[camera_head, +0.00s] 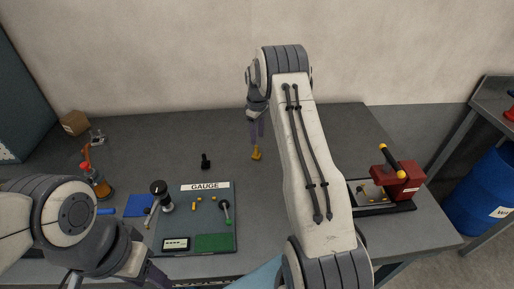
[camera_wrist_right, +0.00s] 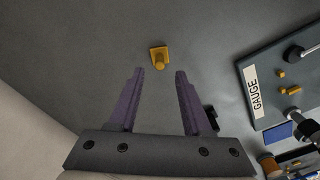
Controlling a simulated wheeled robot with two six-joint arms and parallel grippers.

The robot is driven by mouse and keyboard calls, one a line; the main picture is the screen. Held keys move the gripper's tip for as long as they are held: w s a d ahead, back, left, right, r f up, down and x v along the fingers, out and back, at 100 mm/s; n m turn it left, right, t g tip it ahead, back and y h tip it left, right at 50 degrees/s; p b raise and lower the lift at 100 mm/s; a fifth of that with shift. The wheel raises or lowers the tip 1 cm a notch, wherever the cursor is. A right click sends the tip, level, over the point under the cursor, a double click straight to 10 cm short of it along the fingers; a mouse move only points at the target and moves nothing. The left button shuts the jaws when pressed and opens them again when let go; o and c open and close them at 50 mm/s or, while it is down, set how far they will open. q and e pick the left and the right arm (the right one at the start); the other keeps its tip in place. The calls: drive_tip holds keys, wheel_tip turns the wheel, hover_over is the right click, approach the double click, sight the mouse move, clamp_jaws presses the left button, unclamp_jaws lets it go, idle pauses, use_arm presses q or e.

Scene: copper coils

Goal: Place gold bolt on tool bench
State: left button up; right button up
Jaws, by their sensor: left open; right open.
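The gold bolt (camera_head: 256,153) stands on the grey tool bench (camera_head: 330,125), and its square base and round shank show in the right wrist view (camera_wrist_right: 159,57). My right gripper (camera_head: 257,135) is over the bench close to the bolt. In the right wrist view its two purple fingers (camera_wrist_right: 158,72) are apart and empty, and the bolt lies just beyond the tips, between their lines. My left gripper (camera_head: 152,276) is at the bottom left near the bench's front edge; its fingertips are partly cut off by the frame.
A gauge board (camera_head: 207,242) with small gold pieces lies left of the bolt, with a small black piece (camera_head: 205,161) behind it. A red fixture (camera_head: 398,182) stands at the right. A blue barrel (camera_head: 484,195) stands beyond the bench.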

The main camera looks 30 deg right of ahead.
sight(257, 146)
wheel_tip(257, 146, up, 5)
drive_tip(key=s+a+r, duration=0.1)
drive_tip(key=a+r, duration=0.2)
drive_tip(key=a, duration=0.5)
drive_tip(key=s+a+r, duration=0.2)
drive_tip(key=a+r, duration=0.1)
drive_tip(key=a, duration=0.4)
drive_tip(key=s+a+r+n, duration=0.1)
drive_tip(key=s+a+r, duration=0.3)
drive_tip(key=s+a, duration=1.05)
drive_tip(key=s, duration=0.8)
drive_tip(key=s+a+f+y, duration=0.1)
drive_tip(key=s+a, duration=0.3)
drive_tip(key=s, duration=0.8)
drive_tip(key=shift+n+b, duration=0.35)
drive_tip(key=shift+n, duration=0.05)
drive_tip(key=shift+w+a, duration=0.1)
drive_tip(key=shift+a, duration=0.1)
